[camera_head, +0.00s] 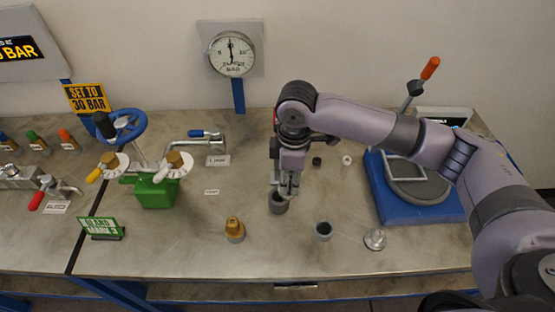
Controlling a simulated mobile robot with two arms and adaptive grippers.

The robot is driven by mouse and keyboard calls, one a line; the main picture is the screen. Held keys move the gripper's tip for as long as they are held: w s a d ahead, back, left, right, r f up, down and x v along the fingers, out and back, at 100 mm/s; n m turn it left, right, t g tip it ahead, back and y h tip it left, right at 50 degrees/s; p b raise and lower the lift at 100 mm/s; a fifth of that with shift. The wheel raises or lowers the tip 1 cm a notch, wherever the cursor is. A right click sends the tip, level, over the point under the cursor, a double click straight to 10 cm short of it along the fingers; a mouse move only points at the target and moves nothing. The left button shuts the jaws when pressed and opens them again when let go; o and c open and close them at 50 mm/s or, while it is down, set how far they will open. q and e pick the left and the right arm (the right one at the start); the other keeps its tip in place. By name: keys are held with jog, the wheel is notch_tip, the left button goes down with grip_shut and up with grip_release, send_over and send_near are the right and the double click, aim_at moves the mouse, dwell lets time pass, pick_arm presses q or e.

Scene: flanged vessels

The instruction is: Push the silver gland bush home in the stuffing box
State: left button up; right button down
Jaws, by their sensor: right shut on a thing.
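My right gripper (285,187) points straight down in the middle of the table. It is shut on a small silver piece, which looks like the gland bush and is mostly hidden by the fingers. Directly below the fingertips stands a dark grey round cup (278,205), which looks like the stuffing box. Its mouth is partly covered by the fingers, so I cannot tell how deep the bush sits in it. My left gripper is not in view.
A second grey cup (323,231), a silver round part (375,239) and a brass fitting (235,229) stand near the front. A blue-based vessel (415,205) is at right, partly behind my arm. A green valve block (157,191) stands left. A gauge (232,54) hangs behind.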

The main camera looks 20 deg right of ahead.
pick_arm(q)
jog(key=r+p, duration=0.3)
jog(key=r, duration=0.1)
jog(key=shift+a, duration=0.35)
pick_arm(e)
jog(key=w+n, duration=0.1)
jog(key=n, duration=0.2)
jog(key=w+f+n, duration=0.1)
jog(key=w+n, duration=0.1)
jog(key=n, duration=0.1)
jog(key=w+a+n, duration=0.1)
jog(key=n, duration=0.2)
jog(key=shift+w+f+n, duration=0.15)
jog(key=shift+w+n, duration=0.15)
jog(key=shift+n, duration=0.1)
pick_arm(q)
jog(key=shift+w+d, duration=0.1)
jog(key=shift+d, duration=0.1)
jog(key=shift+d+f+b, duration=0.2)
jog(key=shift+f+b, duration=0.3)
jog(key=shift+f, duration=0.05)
pick_arm(e)
notch_tip(320, 180, down, 5)
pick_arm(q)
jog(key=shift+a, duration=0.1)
